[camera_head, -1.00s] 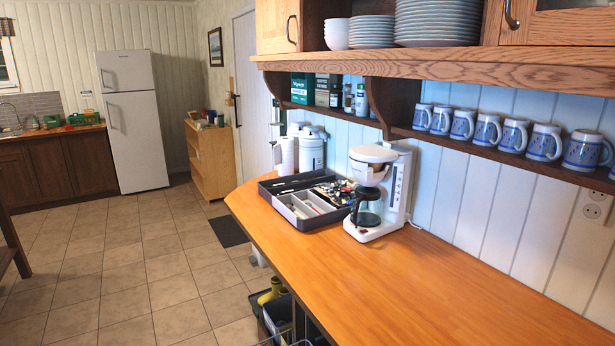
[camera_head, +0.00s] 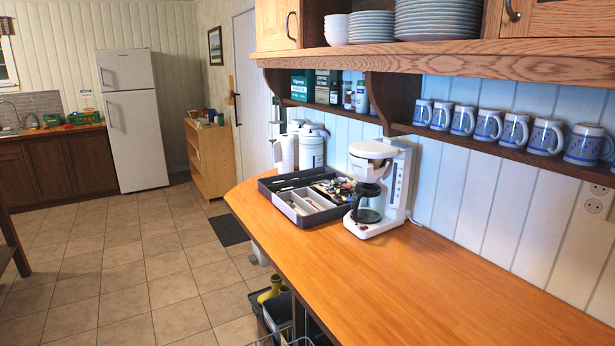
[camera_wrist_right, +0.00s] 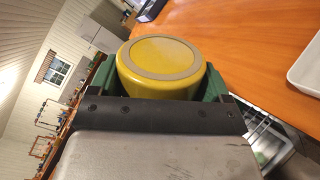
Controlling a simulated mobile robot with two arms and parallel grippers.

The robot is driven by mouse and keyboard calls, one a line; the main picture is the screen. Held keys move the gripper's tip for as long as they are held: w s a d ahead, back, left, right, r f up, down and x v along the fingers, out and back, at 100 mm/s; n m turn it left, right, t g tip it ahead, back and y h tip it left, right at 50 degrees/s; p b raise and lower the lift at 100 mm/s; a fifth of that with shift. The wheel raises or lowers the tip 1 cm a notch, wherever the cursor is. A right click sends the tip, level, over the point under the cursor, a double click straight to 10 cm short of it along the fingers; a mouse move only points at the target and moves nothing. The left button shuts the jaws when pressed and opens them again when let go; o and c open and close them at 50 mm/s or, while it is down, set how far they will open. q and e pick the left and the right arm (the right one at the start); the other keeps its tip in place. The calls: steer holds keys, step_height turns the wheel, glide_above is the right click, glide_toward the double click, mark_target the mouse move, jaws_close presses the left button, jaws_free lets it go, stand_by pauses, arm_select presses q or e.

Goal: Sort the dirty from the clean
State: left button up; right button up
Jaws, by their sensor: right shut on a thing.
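My right gripper (camera_wrist_right: 163,88) shows in the right wrist view, its green fingers shut on a yellow round item (camera_wrist_right: 160,57). The item looks like a cup or mug with its flat ringed base towards the camera; its other side is hidden. It is held near the edge of the orange wooden counter (camera_head: 420,290). In the head view a row of blue and white mugs (camera_head: 488,126) stands on the lower shelf. White bowls (camera_head: 335,29) and stacked plates (camera_head: 372,28) stand on the shelf above. No gripper shows in the head view.
A dark utensil tray (camera_head: 296,217) and a white coffee maker (camera_head: 385,190) stand at the counter's far end. The front of the counter is clear in the head view. A white tray-like thing (camera_wrist_right: 307,66) lies at the right of the wrist view. Bins (camera_head: 277,314) stand below the counter.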

steer(key=shift+m, duration=0.9)
steer(key=shift+m, duration=1)
steer(key=m, duration=0.4)
steer(key=shift+b, duration=0.3)
steer(key=shift+m, duration=0.7)
steer(key=m, duration=0.4)
steer(key=shift+m+b, duration=0.3)
steer(key=shift+b, duration=0.1)
